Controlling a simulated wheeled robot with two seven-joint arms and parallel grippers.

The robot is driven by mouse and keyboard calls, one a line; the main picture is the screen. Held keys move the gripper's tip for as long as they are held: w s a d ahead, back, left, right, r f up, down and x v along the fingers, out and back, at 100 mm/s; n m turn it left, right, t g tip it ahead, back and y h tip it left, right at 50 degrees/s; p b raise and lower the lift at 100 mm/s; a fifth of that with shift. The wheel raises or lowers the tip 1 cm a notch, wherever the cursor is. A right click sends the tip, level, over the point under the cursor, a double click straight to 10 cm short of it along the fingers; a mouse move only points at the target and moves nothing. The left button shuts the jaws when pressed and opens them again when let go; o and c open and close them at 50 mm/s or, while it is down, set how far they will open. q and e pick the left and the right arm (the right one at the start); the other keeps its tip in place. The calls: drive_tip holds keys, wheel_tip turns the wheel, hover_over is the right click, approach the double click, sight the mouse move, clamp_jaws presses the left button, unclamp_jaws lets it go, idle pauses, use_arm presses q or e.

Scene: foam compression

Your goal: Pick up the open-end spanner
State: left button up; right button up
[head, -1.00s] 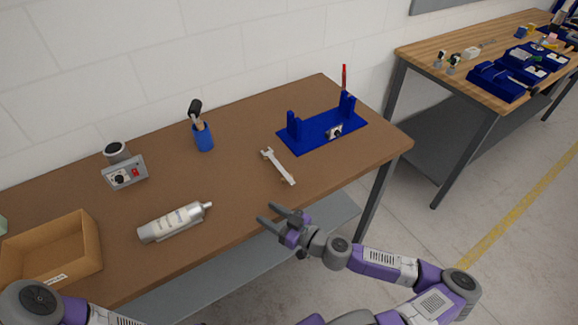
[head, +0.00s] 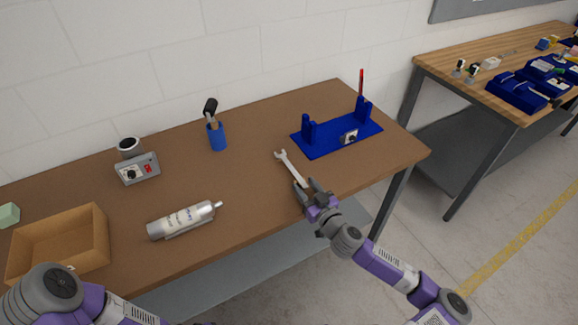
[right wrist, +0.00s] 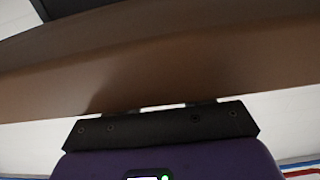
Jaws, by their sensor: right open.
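The open-end spanner (head: 290,167) is a silver-grey wrench lying flat on the brown table. In the head view its far jaw points up and left, and its near end is close to my right gripper's fingers. My right gripper (head: 306,187) is open at the table's front edge, its fingers reaching to the spanner's near end; I cannot tell if they touch it. The right wrist view shows the gripper's dark body against the brown table edge, with no spanner visible. My left gripper is out of view; only part of the left arm shows at lower left.
A blue fixture (head: 337,136) with a red-tipped upright stands behind and right of the spanner. The table around the spanner is clear.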

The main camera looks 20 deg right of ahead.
drive_tip(key=shift+w, duration=0.1)
drive_tip(key=shift+c, duration=0.3)
clamp_jaws()
